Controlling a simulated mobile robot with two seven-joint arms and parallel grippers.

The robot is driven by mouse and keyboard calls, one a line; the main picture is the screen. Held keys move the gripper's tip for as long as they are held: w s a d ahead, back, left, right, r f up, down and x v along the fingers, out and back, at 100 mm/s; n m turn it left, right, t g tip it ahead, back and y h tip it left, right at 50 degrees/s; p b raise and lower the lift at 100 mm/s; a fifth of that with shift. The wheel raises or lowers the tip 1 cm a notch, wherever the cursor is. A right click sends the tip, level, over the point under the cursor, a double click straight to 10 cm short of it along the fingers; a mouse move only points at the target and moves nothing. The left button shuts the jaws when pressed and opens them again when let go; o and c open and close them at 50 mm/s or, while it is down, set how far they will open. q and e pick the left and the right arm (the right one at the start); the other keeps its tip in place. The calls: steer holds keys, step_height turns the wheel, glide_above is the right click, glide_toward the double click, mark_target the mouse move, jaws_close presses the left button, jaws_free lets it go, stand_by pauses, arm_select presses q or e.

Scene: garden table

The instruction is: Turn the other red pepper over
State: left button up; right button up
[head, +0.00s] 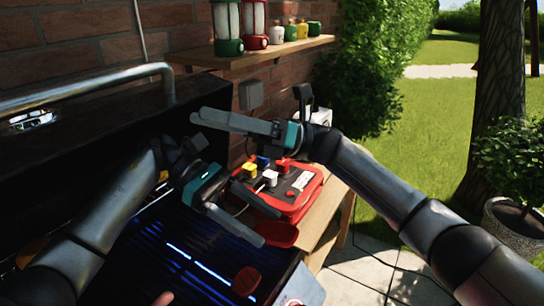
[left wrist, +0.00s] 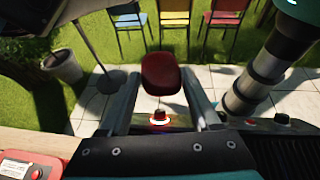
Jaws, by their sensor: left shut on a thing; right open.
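A red pepper piece (head: 281,235) is between the fingertips of my left gripper (head: 271,227), held above the grill's front right. In the left wrist view the red pepper (left wrist: 161,74) shows its rounded, dark red face between the two finger ends. My left gripper is shut on it. Another red pepper piece (head: 246,281) lies on the dark grill grate (head: 165,245), below my left gripper. My right gripper (head: 215,117) is open and empty, up above the red case at the back. Part of the grate is hidden by my left arm.
A red case (head: 312,198) with coloured blocks on top stands on the wooden side table (head: 325,215). A shelf (head: 255,58) with lanterns and small pots is on the brick wall. The open grill lid (head: 60,125) rises at left. A white plate (head: 292,301) shows at the bottom.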

steer(key=s+a+r+n+g+h, duration=0.1)
steer(key=s+a+n+g+h, duration=0.15)
steer(key=s+n+h, duration=0.35)
steer(key=n+t+h, duration=0.9)
steer(key=h, duration=0.7)
glide_above(272, 233)
step_height(272, 233, down, 4)
step_height(272, 233, down, 12)
steer(key=shift+r, duration=0.15)
steer(key=shift+c, duration=0.2)
